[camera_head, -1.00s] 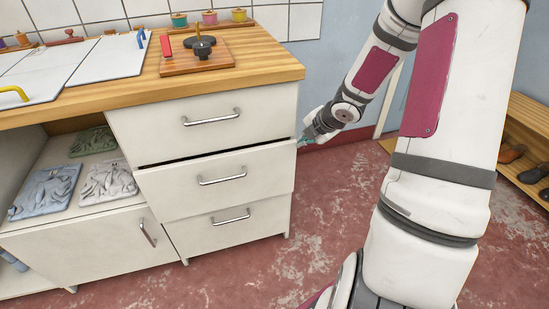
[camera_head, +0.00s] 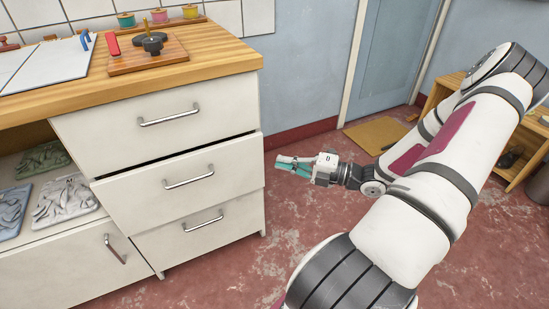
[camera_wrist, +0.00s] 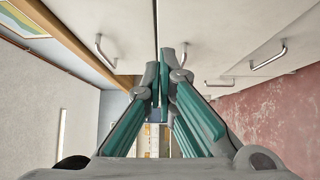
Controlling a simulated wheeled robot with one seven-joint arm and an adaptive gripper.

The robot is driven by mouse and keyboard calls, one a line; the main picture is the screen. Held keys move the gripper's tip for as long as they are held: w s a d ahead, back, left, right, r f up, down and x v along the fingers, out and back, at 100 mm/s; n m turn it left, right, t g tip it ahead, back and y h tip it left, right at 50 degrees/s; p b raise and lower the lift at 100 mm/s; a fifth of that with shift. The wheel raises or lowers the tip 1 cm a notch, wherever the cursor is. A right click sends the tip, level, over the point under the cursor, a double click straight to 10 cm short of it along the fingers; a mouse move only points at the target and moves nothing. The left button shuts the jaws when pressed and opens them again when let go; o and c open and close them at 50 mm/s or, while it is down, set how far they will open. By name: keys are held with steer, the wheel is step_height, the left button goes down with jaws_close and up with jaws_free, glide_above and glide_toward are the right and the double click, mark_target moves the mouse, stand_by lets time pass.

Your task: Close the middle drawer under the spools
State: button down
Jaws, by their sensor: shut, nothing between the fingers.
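The middle drawer (camera_head: 190,187) is a white front with a metal bar handle, in the cabinet under the worktop with the spools. It stands out past the top drawer (camera_head: 150,118) and the bottom drawer (camera_head: 205,235), with a dark gap along its top edge. My gripper (camera_head: 280,165) is shut and empty, with teal-lined fingers, just right of the middle drawer in the picture and seemingly apart from it. In the wrist view, the shut fingers (camera_wrist: 163,68) point along white drawer fronts with handles; I cannot tell there whether they touch.
The spools (camera_head: 159,15) stand at the back of the wooden worktop (camera_head: 215,55). A board with a black knob (camera_head: 152,46) lies nearer. An open shelf with relief tiles (camera_head: 65,199) is at left. The red floor (camera_head: 240,270) before the drawers is clear. A shoe rack (camera_head: 515,165) stands at right.

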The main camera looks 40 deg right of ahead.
mark_target(245, 140)
steer(key=shift+w+a+b, duration=0.4)
steer(key=shift+w+b, duration=0.1)
steer(key=shift+w, duration=1.4)
steer(key=shift+w+a+b, duration=0.45)
steer(key=shift+w+b, duration=0.1)
steer(key=shift+w, duration=1.3)
steer(key=shift+w+a+b, duration=0.4)
steer(key=shift+w+b, duration=0.1)
steer(key=shift+w, duration=1.4)
steer(key=shift+w+d+f+b, duration=0.1)
steer(key=shift+w+d+b, duration=0.1)
steer(key=shift+w, duration=0.35)
steer(key=shift+w+d+f+b, duration=0.1)
steer(key=shift+w+b, duration=0.05)
steer(key=shift+w, duration=0.4)
steer(key=shift+w+d+r, duration=0.15)
steer(key=shift+w, duration=0.25)
steer(key=shift+r, duration=0.1)
steer(key=shift+d, duration=0.1)
